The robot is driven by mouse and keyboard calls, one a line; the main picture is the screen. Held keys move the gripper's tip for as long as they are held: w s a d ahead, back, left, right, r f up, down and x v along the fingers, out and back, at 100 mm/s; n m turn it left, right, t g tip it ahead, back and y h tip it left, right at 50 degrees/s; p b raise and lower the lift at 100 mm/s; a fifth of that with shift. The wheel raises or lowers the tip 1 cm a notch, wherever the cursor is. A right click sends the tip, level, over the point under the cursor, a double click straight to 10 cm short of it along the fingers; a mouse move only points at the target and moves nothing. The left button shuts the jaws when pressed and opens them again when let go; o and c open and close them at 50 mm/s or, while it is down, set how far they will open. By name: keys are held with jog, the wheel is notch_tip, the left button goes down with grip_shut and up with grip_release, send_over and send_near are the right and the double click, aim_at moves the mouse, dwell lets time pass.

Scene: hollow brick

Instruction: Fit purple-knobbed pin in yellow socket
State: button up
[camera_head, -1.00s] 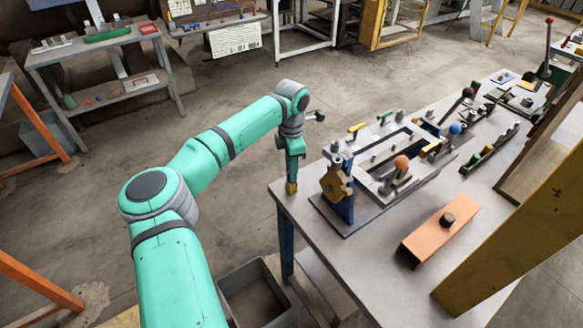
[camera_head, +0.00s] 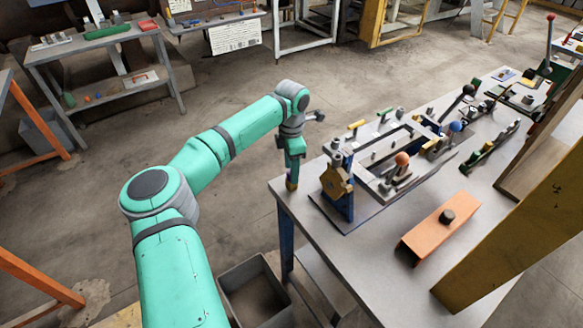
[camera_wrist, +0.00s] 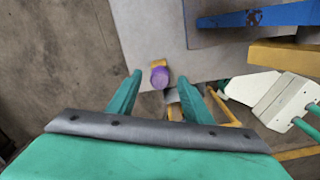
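The purple knob (camera_wrist: 159,76) of the pin shows in the wrist view, ahead of my gripper and between the lines of its fingers. A yellow piece (camera_wrist: 157,63), apparently the socket, shows just behind the knob, near the table's edge. The knob hides how far the pin sits in it. My gripper (camera_wrist: 159,78) is open, with clear gaps between both green fingers and the knob. In the head view my gripper (camera_head: 292,176) points down at the table's near-left corner. The small thing below its tips is too small to make out clearly.
A fixture with a yellow-brown bracket (camera_head: 336,181) and blue post stands right of my gripper on the grey table (camera_head: 372,262). An orange channel (camera_head: 440,229) lies farther right. A grey bin (camera_head: 254,291) is on the floor below.

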jog(key=shift+r, duration=0.1)
notch_tip(320, 180, up, 11)
dwell(0.5)
jog(key=shift+s+f, duration=0.15)
jog(key=shift+f, duration=0.1)
